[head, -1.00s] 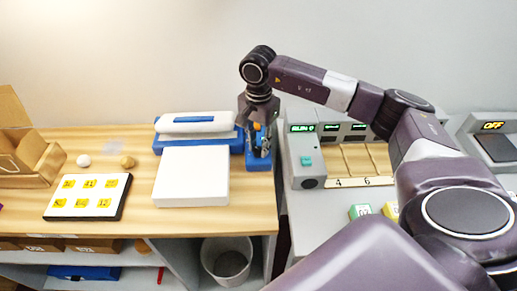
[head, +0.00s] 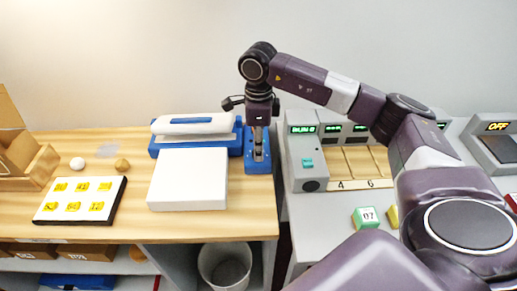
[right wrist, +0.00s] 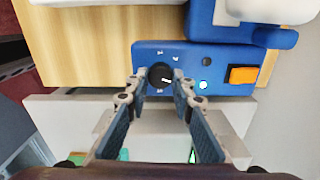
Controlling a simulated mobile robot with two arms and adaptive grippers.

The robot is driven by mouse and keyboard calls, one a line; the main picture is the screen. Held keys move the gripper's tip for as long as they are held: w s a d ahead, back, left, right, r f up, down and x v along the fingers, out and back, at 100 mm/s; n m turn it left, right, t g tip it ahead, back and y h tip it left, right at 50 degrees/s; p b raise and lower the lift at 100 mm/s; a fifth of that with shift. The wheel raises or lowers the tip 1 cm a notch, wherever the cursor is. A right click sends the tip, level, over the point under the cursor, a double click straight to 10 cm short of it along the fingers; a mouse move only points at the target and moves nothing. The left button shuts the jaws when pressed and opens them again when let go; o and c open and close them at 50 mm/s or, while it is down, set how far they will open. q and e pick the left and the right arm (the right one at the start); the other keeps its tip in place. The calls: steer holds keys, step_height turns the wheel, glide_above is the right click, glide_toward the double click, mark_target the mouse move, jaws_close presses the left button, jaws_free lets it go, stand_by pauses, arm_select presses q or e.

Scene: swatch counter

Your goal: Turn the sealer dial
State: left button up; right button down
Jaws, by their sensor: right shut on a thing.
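The sealer is a blue base (head: 152,150) with a white top arm (head: 190,125) on the wooden counter. Its blue control panel (right wrist: 220,55) fills the middle of the right wrist view. The round black dial (right wrist: 161,77) has a white mark pointing right and small white figures around it. My right gripper (right wrist: 161,84) is shut on the dial, one fingertip on each side. In the head view my right gripper (head: 258,152) reaches down over the panel and hides the dial. An orange button (right wrist: 242,75) and a lit white lamp (right wrist: 204,85) sit beside the dial. My left gripper is out of view.
A white block (head: 188,180) lies in front of the sealer. A grey machine (head: 307,170) with green displays stands right of the panel, across a gap. A labelled board (head: 112,207) lies at left. A bin (head: 208,262) stands below the counter. A green cube (head: 367,217) is at right.

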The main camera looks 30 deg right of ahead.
steer(key=m, duration=0.3)
steer(key=shift+m, duration=0.4)
steer(key=m, duration=0.3)
steer(key=shift+m+b, duration=0.3)
steer(key=shift+b, duration=0.1)
steer(key=m, duration=0.3)
steer(key=shift+a+r+m, duration=0.1)
steer(key=shift+m, duration=2.1)
steer(key=c, duration=1.7)
jaws_free()
steer(key=shift+o, duration=0.2)
step_height(320, 180, up, 12)
